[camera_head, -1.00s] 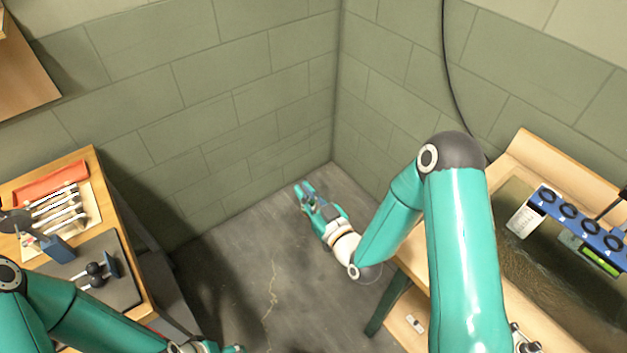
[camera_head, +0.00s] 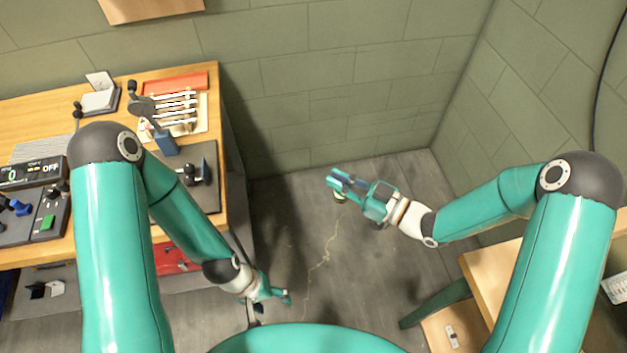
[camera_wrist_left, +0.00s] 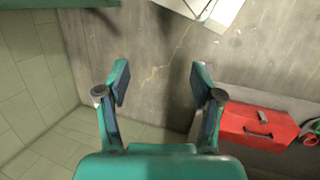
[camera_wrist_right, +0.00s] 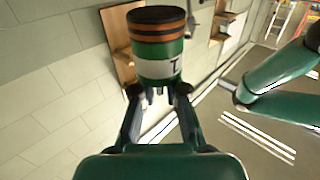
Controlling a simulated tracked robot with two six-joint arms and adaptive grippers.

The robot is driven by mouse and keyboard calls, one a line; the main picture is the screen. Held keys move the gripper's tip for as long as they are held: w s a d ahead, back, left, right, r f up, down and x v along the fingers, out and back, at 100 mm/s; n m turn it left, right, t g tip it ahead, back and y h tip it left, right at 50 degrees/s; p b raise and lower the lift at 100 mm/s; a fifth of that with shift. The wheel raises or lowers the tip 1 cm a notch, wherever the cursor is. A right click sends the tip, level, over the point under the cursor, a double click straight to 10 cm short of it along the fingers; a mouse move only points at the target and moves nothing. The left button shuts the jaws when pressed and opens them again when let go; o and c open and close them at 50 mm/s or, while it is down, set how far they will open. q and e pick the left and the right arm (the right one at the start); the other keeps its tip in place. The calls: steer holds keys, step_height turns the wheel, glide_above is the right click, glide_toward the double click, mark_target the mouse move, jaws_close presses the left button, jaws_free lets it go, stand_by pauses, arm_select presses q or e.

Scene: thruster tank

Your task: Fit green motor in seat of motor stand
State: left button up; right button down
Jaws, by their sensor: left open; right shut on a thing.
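The green motor (camera_wrist_right: 160,62) is a green cylinder with a white label and a black and copper-banded end. My right gripper (camera_wrist_right: 157,98) is shut on it; in the head view this gripper (camera_head: 338,182) hangs over open floor, and the motor (camera_head: 340,197) is mostly hidden there. My left gripper (camera_head: 275,298) is open and empty, low beside the left bench; its spread fingers show in the left wrist view (camera_wrist_left: 158,85). A dark fixture with an upright plate (camera_head: 198,172) stands on a grey mat on the left bench; I cannot tell whether it is the motor stand.
The wooden left bench (camera_head: 228,205) holds a blue block (camera_head: 165,142), several wrenches (camera_head: 176,108), a red tray (camera_head: 176,84) and a control box (camera_head: 35,175). A red toolbox (camera_wrist_left: 258,126) sits low nearby. Another wooden bench (camera_head: 495,270) stands right. Floor between is clear.

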arm_select(q)
steer(key=w+d+r+n+g+h, duration=0.2)
steer(key=w+d+r+n+h, duration=0.25)
steer(key=r+n, duration=0.5)
steer(key=w+r+n+t+h, duration=0.55)
steer(key=w+r+n, duration=0.25)
steer(key=w+r, duration=0.6)
steer(key=shift+t+y, duration=0.35)
steer(key=shift+y, duration=0.15)
steer(key=x, duration=0.9)
steer(key=w+f+x, duration=0.1)
steer(key=x, duration=0.3)
steer(key=shift+w+a, duration=0.15)
steer(key=shift+a, duration=0.05)
steer(key=shift+c, duration=0.3)
